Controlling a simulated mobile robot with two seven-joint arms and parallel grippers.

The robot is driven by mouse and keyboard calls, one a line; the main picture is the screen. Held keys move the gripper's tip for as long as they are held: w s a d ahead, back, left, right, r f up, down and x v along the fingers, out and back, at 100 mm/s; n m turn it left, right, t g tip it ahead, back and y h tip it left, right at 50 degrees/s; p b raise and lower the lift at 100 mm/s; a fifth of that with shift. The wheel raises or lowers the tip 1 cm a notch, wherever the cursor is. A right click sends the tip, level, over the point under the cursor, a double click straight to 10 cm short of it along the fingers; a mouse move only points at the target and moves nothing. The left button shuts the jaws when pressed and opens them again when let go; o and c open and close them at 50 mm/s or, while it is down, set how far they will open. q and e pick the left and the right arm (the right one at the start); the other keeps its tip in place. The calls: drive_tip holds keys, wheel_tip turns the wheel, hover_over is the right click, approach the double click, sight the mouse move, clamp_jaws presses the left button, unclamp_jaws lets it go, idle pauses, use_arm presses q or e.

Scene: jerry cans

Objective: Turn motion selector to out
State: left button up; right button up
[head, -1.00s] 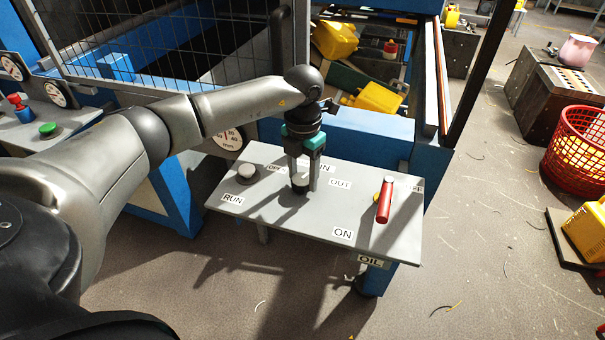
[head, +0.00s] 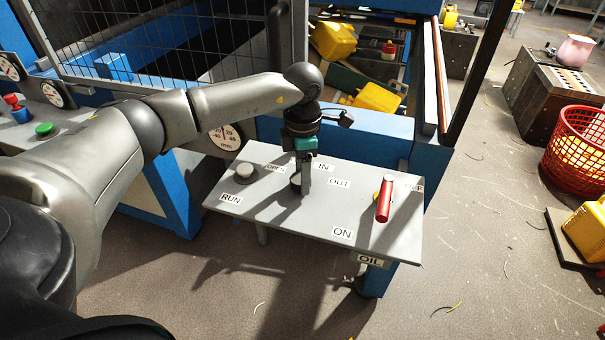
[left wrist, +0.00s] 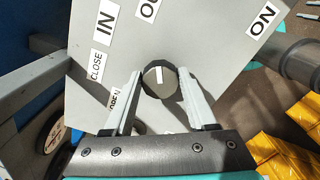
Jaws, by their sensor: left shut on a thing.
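The motion selector is a dark round knob (left wrist: 159,80) with a white line on its top, on a grey panel (head: 285,217). In the left wrist view the line points roughly up toward the partly cropped OUT label (left wrist: 150,9); the IN label (left wrist: 105,23) is to its left. My left gripper (head: 299,188) points down at the panel. In the left wrist view its fingers (left wrist: 158,90) are closed on opposite sides of the knob. In the head view the fingers mostly hide the knob. My right gripper is not in view.
A red lever (head: 384,200) stands on the panel right of the gripper. A round grey button (head: 246,172) sits near the RUN label at left. A blue machine frame (head: 370,136) and mesh guard (head: 170,40) rise behind the panel. A red basket (head: 580,150) is at far right.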

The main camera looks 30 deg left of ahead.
use_arm(q)
drive_tip(key=shift+r, duration=0.1)
idle(0.4)
drive_tip(key=o, duration=1.4)
wheel_tip(320, 180, up, 15)
drive_tip(key=shift+r+p, duration=0.1)
drive_tip(key=shift+p, duration=0.6)
